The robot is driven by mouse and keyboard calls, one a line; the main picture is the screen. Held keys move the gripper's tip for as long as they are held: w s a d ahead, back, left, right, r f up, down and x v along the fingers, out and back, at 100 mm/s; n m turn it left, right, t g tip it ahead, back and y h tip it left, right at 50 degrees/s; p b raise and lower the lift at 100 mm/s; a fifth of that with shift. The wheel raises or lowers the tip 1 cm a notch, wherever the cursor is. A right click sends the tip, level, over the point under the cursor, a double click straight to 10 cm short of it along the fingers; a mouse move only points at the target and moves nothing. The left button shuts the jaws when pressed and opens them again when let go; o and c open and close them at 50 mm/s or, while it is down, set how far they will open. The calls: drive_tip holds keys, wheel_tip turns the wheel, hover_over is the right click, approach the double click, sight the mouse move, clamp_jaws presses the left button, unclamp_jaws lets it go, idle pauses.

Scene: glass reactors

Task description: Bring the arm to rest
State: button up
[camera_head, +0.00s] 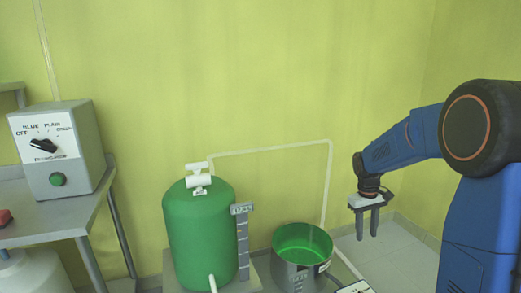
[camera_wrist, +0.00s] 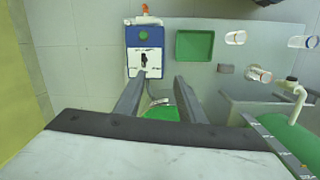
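My arm reaches in from the right of the head view, bent, with my gripper (camera_head: 368,230) hanging down. Its two fingers are apart with nothing between them in the head view. The gripper is to the right of the metal pot and above the floor, apart from both. In the wrist view the fingers of my gripper (camera_wrist: 160,78) stand apart. Green liquid in the pot (camera_wrist: 162,112) shows beyond and between them, partly hidden by the gripper body.
A green tank (camera_head: 203,238) with a white valve stands left of the metal pot (camera_head: 294,278). A control box (camera_head: 58,148) sits on a table (camera_head: 45,220) at left. The wrist view shows a blue device (camera_wrist: 145,36) and a green tray (camera_wrist: 194,45). Floor right of the pot is clear.

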drive_tip(key=s+a+r+m+t, duration=0.15)
drive_tip(key=s+r, duration=0.25)
drive_tip(key=s, duration=0.5)
drive_tip(key=s+a+r+t, duration=0.1)
drive_tip(key=s+a+r, duration=0.25)
drive_tip(key=s, duration=0.45)
drive_tip(key=s+a+r+t, duration=0.2)
drive_tip(key=s+r, duration=0.2)
drive_tip(key=s, duration=0.5)
drive_tip(key=s+a+f+t+y, duration=0.1)
drive_tip(key=s, duration=0.7)
drive_tip(key=shift+s+a+f+m, duration=0.25)
drive_tip(key=shift+s+f+m, duration=0.1)
drive_tip(key=shift+f+m, duration=0.1)
